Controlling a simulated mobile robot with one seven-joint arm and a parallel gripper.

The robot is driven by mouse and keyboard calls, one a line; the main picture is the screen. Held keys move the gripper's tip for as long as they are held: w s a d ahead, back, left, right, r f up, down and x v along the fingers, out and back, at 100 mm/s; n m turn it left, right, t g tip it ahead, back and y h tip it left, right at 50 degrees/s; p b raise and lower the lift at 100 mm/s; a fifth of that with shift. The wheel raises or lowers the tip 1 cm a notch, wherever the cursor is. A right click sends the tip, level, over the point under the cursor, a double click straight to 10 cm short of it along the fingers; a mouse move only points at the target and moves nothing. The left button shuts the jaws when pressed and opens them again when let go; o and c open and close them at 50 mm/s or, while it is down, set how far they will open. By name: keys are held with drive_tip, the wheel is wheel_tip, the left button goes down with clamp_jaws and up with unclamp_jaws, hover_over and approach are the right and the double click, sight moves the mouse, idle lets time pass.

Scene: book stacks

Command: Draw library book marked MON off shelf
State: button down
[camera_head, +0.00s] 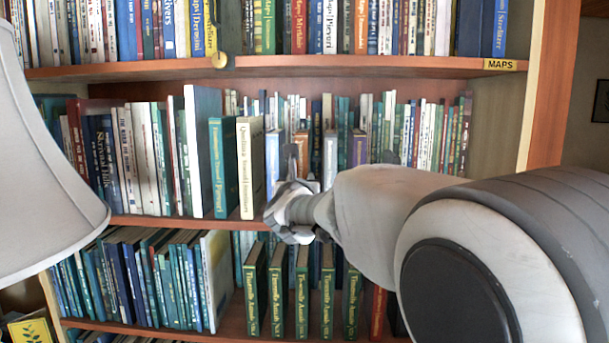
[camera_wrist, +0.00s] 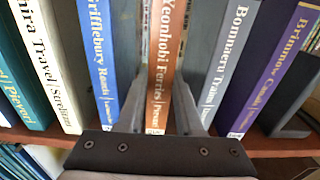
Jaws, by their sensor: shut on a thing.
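My gripper (camera_wrist: 160,98) is shut on an orange-brown book (camera_wrist: 166,50) titled "Yeonhobi Ferries", one finger along each side of its spine. The book stands upright on the middle shelf. In the head view my gripper (camera_head: 292,190) is in front of that row, and only part of the orange book (camera_head: 301,140) shows behind it. Each spine has a small white label at its foot; the letters are too small to read, so I cannot make out MON.
A blue book (camera_wrist: 98,50) stands to the left and a grey book (camera_wrist: 228,70) to the right, with narrow gaps. A purple book (camera_wrist: 275,75) is farther right. The shelf above (camera_head: 400,66) carries a MAPS sign (camera_head: 500,65). A lampshade (camera_head: 40,170) stands at the left.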

drive_tip(key=shift+r, duration=0.2)
idle(0.5)
drive_tip(key=shift+r, duration=0.4)
drive_tip(key=shift+s, duration=0.1)
drive_tip(key=s+b, duration=0.4)
drive_tip(key=s, duration=1.2)
drive_tip(key=shift+s+a, duration=0.25)
drive_tip(key=shift+s, duration=0.15)
